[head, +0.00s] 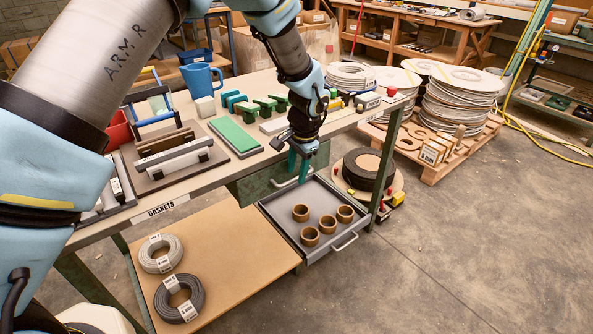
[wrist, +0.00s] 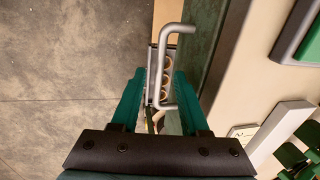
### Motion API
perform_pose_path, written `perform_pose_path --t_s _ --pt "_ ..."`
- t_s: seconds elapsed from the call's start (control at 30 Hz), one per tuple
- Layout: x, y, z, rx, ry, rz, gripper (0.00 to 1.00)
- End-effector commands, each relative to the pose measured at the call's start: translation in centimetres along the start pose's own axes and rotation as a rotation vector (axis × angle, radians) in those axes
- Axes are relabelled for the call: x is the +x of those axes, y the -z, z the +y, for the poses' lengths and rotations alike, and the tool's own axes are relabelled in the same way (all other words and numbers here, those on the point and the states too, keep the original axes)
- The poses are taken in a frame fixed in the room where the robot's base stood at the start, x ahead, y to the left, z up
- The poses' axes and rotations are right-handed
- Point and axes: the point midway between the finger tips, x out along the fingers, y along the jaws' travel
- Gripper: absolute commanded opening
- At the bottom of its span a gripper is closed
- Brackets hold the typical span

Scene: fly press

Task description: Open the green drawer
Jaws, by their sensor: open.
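The green drawer (head: 258,183) sits under the front edge of the bench, and its front looks flush with the bench, so it appears shut. Its pale metal handle (head: 284,183) is partly hidden behind my gripper. My gripper (head: 298,172) points down in front of the drawer, its teal fingers open and empty. In the wrist view the handle (wrist: 163,75) shows as a bar between the two fingers of my gripper (wrist: 157,88). The green drawer front (wrist: 196,50) is to its right. I cannot tell whether either finger touches the handle.
Below, a grey drawer (head: 274,212) stands pulled out with several brown rings (head: 310,237) inside. The bench top (head: 205,180) holds a green block (head: 235,136), a blue jug (head: 200,79) and racks. A black coil (head: 366,168) lies behind right. Floor in front is clear.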

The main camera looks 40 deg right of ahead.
Motion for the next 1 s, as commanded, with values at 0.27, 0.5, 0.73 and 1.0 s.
perform_pose_path --t_s 0.27,0.5,0.73,1.0 --pt "0.9 -0.01 -0.02 -0.001 0.0 0.0 0.45" --pt "0.87 -0.01 -0.03 -0.001 0.001 0.0 0.34" --pt "0.86 -0.01 -0.04 -0.001 0.001 0.0 0.08" --pt "0.85 -0.01 -0.03 -0.001 0.001 0.0 0.0"
